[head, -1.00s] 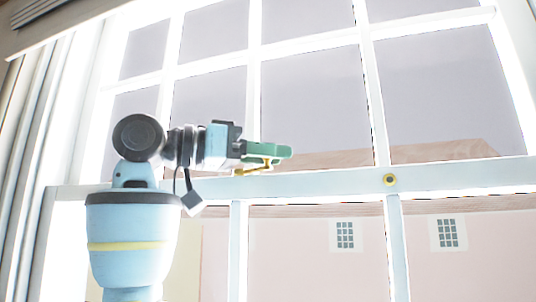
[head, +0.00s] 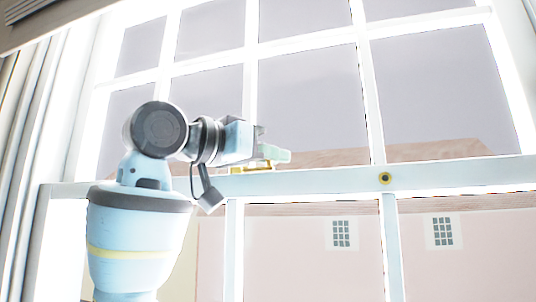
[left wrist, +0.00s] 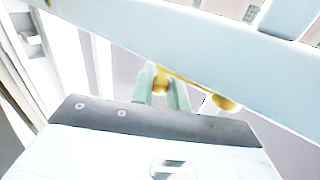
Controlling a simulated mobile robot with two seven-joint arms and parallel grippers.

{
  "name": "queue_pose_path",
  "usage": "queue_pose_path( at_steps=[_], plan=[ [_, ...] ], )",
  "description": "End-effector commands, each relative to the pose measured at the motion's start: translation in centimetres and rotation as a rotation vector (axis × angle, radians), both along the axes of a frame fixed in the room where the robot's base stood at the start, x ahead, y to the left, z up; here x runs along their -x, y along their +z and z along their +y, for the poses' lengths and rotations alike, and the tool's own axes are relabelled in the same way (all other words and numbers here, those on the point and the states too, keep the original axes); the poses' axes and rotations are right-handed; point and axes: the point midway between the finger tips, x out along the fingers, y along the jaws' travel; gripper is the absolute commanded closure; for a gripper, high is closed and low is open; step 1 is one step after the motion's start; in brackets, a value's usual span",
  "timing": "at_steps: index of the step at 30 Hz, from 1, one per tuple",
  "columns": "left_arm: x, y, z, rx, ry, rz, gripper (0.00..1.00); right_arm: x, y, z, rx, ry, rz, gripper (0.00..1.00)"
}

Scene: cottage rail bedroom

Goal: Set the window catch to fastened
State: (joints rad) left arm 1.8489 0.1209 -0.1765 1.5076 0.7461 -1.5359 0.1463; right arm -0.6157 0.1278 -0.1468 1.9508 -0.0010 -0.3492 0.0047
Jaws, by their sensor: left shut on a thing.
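The brass window catch (head: 252,168) sits on the white meeting rail, left of the picture's middle in the head view. My left gripper (head: 274,154), with pale green fingers, is at the catch. In the left wrist view the two fingers (left wrist: 162,88) are closed around a brass knob (left wrist: 160,84). From the knob a thin brass arm (left wrist: 190,84) runs along the rail to a rounded brass end (left wrist: 225,103). The fingers and wrist hide part of the catch in the head view. My right gripper is not in view.
The white meeting rail (head: 320,181) crosses the window, with glazing bars above and below. The left window frame stands beside my arm. Pale buildings show outside.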

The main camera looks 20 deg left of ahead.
Motion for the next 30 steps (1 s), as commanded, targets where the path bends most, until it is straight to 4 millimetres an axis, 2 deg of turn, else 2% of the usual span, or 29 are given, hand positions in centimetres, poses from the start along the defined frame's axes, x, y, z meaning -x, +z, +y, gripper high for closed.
queue_pose_path(
  at_steps=[7, 8, 12, 23, 30],
  plan=[
    [0.0, 0.0, 0.1, 0.001, 0.002, -0.001, 1.00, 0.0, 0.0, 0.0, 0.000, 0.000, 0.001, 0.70],
    [0.0, 0.0, 0.1, 0.001, 0.002, -0.002, 0.82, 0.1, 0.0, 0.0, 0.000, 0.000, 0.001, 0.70],
    [0.0, 0.0, 0.0, 0.001, 0.001, -0.001, 0.65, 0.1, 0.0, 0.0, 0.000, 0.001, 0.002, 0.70],
    [0.4, 0.1, 0.4, 0.001, 0.001, -0.002, 0.65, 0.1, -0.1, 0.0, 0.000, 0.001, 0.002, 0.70],
    [3.3, 0.1, 2.5, 0.002, 0.003, -0.005, 0.65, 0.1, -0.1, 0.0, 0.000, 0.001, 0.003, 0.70]
  ],
)
